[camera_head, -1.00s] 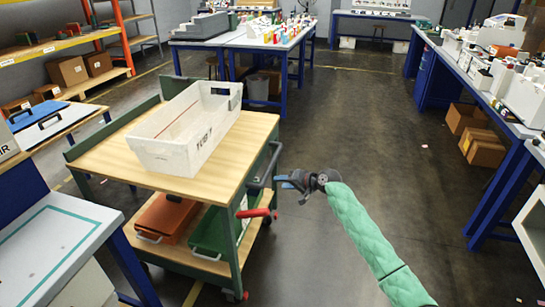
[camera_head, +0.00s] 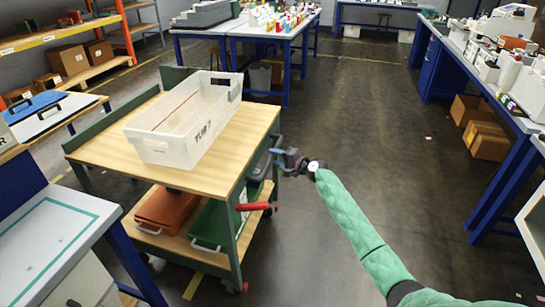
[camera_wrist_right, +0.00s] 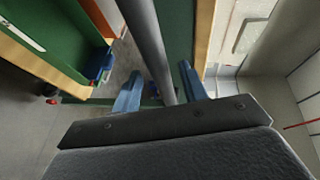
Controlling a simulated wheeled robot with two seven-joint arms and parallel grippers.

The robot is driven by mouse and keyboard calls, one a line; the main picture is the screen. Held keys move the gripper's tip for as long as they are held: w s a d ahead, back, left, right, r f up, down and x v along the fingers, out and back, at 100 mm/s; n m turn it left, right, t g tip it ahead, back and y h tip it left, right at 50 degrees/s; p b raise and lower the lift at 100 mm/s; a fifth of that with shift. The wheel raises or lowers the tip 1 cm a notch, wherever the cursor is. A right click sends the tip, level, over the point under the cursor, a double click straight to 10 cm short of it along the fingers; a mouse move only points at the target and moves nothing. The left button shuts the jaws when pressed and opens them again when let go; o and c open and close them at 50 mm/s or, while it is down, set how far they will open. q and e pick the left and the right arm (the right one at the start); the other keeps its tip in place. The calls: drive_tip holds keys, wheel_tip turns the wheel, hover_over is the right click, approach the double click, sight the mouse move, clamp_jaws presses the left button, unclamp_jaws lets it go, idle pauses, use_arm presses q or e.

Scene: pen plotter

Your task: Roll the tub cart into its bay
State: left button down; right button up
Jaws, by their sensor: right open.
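The tub cart (camera_head: 222,160) has a wooden top, a green frame and a lower shelf. A white tub (camera_head: 185,120) stands on its top. A dark upright handle (camera_head: 261,168) is at the cart's right end. My right gripper (camera_head: 281,160) is at this handle, open. In the right wrist view, the grey handle bar (camera_wrist_right: 146,40) runs between the two blue fingers of the right gripper (camera_wrist_right: 162,88), which are apart from each other and not closed on it. My left gripper is not in view. I cannot make out the bay for certain.
A red lever (camera_head: 256,206) sticks out below the handle. Orange (camera_head: 168,210) and green (camera_head: 213,225) bins are on the lower shelf. A blue-legged table (camera_head: 60,235) stands close at left. Benches (camera_head: 500,110) line the right. The floor (camera_head: 365,130) between is clear.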

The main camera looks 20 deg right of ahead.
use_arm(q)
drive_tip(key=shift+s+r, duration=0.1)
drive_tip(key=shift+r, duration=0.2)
use_arm(e)
drive_tip(key=shift+x, duration=1.2)
clamp_jaws()
